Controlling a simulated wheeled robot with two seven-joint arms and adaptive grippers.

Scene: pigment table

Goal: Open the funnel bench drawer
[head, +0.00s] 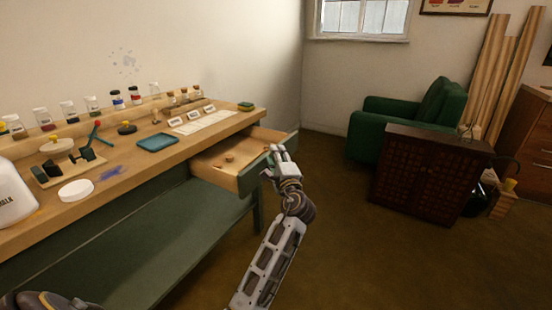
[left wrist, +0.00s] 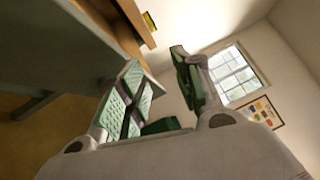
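The funnel bench (head: 150,178) has a wooden top and a grey-green frame. Its drawer (head: 222,168) stands pulled out at the far right end, its pale wooden inside showing. Small brown items lie in it. My left gripper (head: 277,158) is at the drawer's green front (head: 289,142), partly covering it. In the left wrist view, the left gripper's two fingers (left wrist: 160,90) are spread apart with nothing clearly held between them. I cannot tell whether a finger touches the drawer front. My right gripper is not in view.
Jars, bottles, a blue tray (head: 158,141) and a white round lid (head: 76,190) stand on the bench top. A dark cabinet (head: 425,170) and a green armchair (head: 405,120) stand to the right. The brown floor between bench and cabinet is clear.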

